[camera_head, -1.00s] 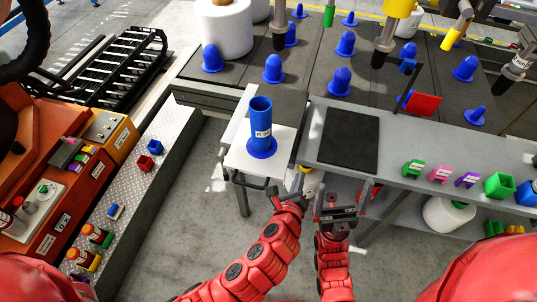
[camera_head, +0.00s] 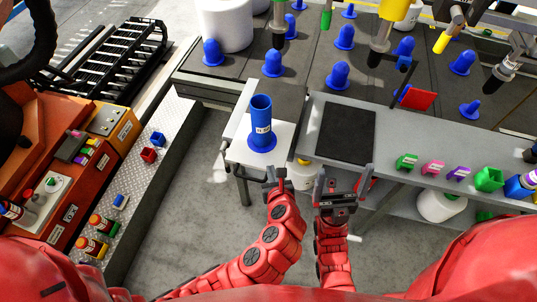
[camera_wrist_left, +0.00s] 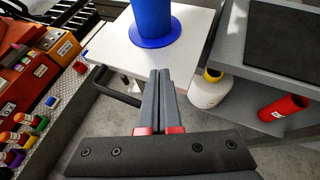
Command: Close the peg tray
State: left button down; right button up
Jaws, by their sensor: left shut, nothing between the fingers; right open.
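The peg tray (camera_head: 240,150) is a white drawer-like shelf standing out from the dark bench, with a dark bar handle on its front. It also shows in the left wrist view (camera_wrist_left: 188,62), with the handle (camera_wrist_left: 108,88) at its front left. A blue peg (camera_head: 262,120) with a round base stands upright on it. My left gripper (camera_head: 275,174) is shut and empty at the tray's front edge, right of the handle. In the left wrist view its closed fingers (camera_wrist_left: 160,76) overlap the front edge; I cannot tell whether they touch. My right gripper (camera_head: 344,174) is open and empty before the grey bench.
The grey bench (camera_head: 405,145) with a black mat (camera_head: 346,133) lies right of the tray. A white container with a yellow cap (camera_wrist_left: 208,90) and a red cylinder (camera_wrist_left: 283,107) sit below it. A metal ledge (camera_head: 150,185) with small blocks runs along the left.

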aim_at(267, 147)
pick_arm(q)
jog(key=w, duration=0.2)
jog(key=w+p, duration=0.1)
jog(key=w+f, duration=0.1)
jog(key=w, duration=0.1)
jog(key=shift+w+a, duration=0.3)
jog(key=shift+w, duration=0.05)
jog(key=shift+r, duration=0.1)
